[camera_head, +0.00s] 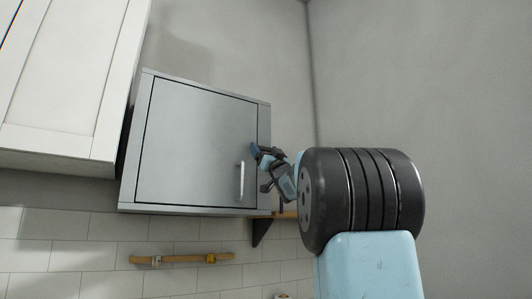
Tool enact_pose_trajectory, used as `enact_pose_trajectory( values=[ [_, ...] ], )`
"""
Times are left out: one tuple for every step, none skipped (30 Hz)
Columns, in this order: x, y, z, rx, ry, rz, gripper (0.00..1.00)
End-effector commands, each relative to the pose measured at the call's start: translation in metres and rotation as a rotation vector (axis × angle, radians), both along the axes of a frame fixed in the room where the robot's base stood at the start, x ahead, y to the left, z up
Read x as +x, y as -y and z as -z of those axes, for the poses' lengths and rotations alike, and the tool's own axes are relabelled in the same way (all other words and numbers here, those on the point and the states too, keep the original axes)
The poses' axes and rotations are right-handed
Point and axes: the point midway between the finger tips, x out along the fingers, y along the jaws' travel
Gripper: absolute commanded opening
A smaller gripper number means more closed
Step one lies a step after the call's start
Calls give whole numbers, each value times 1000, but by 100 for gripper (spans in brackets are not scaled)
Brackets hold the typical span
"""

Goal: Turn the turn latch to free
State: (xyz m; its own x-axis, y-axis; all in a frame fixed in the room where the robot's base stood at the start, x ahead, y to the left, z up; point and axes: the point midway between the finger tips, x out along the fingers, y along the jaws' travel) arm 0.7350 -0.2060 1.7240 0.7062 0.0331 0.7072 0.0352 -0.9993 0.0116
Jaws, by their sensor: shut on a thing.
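A grey metal cabinet (136,192) hangs on the wall with its flat door (195,140) closed in its frame. A pale bar handle (240,181) stands upright near the door's lower right. My gripper (261,168) is at the right edge of the door, just right of the handle and a little above it. It is shut on a small part there, at the place of the turn latch. The fingers hide the latch, so I cannot tell which way it points.
A white cabinet (65,75) hangs at the upper left. Below the grey cabinet, a wooden rail (185,259) runs along white tiles, and a dark bracket (261,231) sits under a shelf edge. The grey wall at the right is bare.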

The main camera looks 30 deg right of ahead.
Motion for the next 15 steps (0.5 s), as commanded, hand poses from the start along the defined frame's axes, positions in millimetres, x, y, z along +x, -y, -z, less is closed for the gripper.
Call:
enact_pose_trajectory(
  values=[
    [0,1,1,-9,-2,2,55],
    [0,1,1,-18,-1,4,55],
    [0,2,1,-30,-1,4,55],
    [0,2,2,-42,0,3,55],
    [0,2,2,-57,0,4,55],
    [0,2,2,-77,1,4,55],
    [0,2,3,-96,0,4,55],
    [0,2,3,-115,2,3,55],
    [1,3,4,-143,2,4,55],
    [1,3,4,-166,4,4,55],
    [1,4,5,-190,4,4,55],
    [1,4,5,-225,5,3,55],
    [1,5,6,-251,5,4,55],
    [1,5,6,-279,7,3,55],
    [1,5,6,-316,8,2,55]
  ],
)
